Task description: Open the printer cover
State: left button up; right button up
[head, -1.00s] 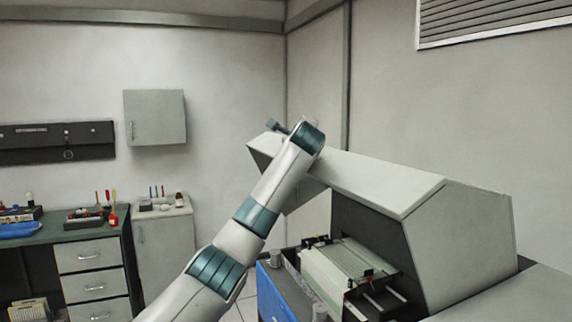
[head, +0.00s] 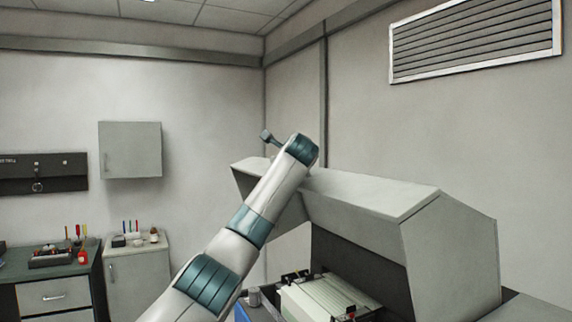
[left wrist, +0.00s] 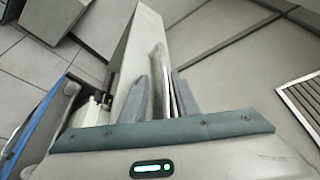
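The printer's grey cover (head: 365,190) stands raised above the printer's dark opening at the right of the head view. Its right-hand side panel (head: 455,255) faces me. My right gripper is in neither current view.
Green-white paper (head: 325,298) and dark mechanism show inside the printer. A flat grey surface (head: 535,308) lies at the right. A low cabinet (head: 140,285) and a drawer bench (head: 55,295) stand at the left. A wall cabinet (head: 131,150) hangs behind.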

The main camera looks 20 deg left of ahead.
pick_arm(q)
jog(key=shift+s, duration=0.1)
jog(key=shift+b+v, duration=0.8)
jog(key=shift+b, duration=0.05)
jog(key=b+v, duration=0.8)
jog(key=v, duration=0.7)
jog(key=shift+s+d+r+b, duration=0.2)
jog(key=shift+s+d+b, duration=0.05)
jog(key=shift+b, duration=0.1)
jog(key=shift+f, duration=0.1)
